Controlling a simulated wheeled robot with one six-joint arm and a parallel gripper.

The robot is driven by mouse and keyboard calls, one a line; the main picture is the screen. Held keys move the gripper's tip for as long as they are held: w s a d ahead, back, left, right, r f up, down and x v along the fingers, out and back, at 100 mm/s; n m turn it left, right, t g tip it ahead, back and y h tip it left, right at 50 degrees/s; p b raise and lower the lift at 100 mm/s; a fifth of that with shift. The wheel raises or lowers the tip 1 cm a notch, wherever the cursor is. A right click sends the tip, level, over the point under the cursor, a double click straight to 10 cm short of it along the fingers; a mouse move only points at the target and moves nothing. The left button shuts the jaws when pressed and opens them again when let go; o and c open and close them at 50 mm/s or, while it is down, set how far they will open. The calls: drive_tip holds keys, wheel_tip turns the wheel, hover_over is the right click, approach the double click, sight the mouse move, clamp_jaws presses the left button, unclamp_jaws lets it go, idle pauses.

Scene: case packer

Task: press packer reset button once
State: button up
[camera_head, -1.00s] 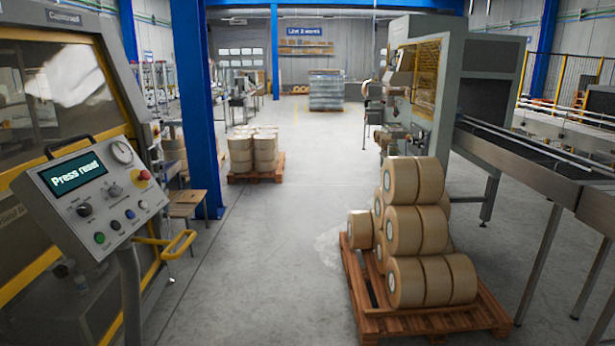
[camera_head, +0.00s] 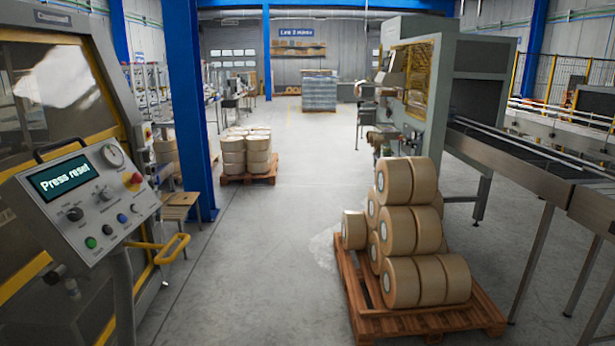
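The packer's control panel (camera_head: 130,205) stands at the left on a grey post, tilted toward me. Its small screen (camera_head: 63,179) reads "Press reset". Below the screen are a black knob (camera_head: 74,214), a selector knob (camera_head: 105,194), a green button (camera_head: 91,243), a dark button (camera_head: 107,229), a blue button (camera_head: 122,218) and a pale button (camera_head: 136,208). A red button on a yellow base (camera_head: 136,179) sits at the panel's right, under a round gauge (camera_head: 113,156). Button labels are too small to read. My gripper is not in view.
The packer housing (camera_head: 110,110) with yellow edging stands behind the panel. A yellow rail (camera_head: 172,249) juts out right of the post. A blue column (camera_head: 188,110) stands beyond. A pallet (camera_head: 430,322) of brown rolls and a conveyor (camera_head: 530,175) are at the right. The middle floor is clear.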

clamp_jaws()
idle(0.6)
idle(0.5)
